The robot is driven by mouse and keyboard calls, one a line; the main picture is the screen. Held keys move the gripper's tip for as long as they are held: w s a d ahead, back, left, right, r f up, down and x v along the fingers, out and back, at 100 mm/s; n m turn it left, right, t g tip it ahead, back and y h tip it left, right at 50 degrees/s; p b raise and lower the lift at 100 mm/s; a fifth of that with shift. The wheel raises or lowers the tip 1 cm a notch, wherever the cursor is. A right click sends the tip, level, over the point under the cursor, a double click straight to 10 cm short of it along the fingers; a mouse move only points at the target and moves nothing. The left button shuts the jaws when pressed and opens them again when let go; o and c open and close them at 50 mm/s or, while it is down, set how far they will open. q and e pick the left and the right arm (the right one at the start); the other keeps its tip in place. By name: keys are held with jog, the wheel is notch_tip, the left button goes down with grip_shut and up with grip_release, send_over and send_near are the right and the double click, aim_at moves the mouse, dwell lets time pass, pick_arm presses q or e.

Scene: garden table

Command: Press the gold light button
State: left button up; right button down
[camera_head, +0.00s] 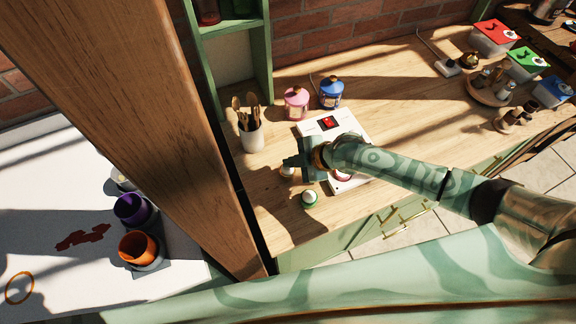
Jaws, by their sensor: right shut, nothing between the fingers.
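My right gripper (292,162) reaches in from the right over the wooden counter and is shut and empty. It hangs just above a small round white-topped button with a gold-looking base (287,174), which it partly covers. I cannot tell whether they touch. A green-based button (310,199) stands a little nearer to me. A button with a reddish base (342,176) shows partly below my arm. My left gripper is out of view.
A white panel (352,122) with a red-and-black display lies partly under my arm. Pink (297,102) and blue (331,92) lantern-like jars stand behind it. A utensil pot (252,133) stands left of the gripper. A thick wooden post (140,130) crosses the left side.

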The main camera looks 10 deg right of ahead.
aim_at(292, 169)
jog(key=shift+f, duration=0.1)
jog(key=shift+f+b, duration=0.4)
jog(key=shift+b, duration=0.1)
jog(key=shift+r, duration=0.1)
jog(key=shift+d+r+p, duration=0.1)
jog(key=shift+r+p, duration=0.2)
jog(key=shift+r, duration=0.05)
notch_tip(292, 169, up, 6)
jog(key=p, duration=0.5)
jog(key=shift+r, duration=0.15)
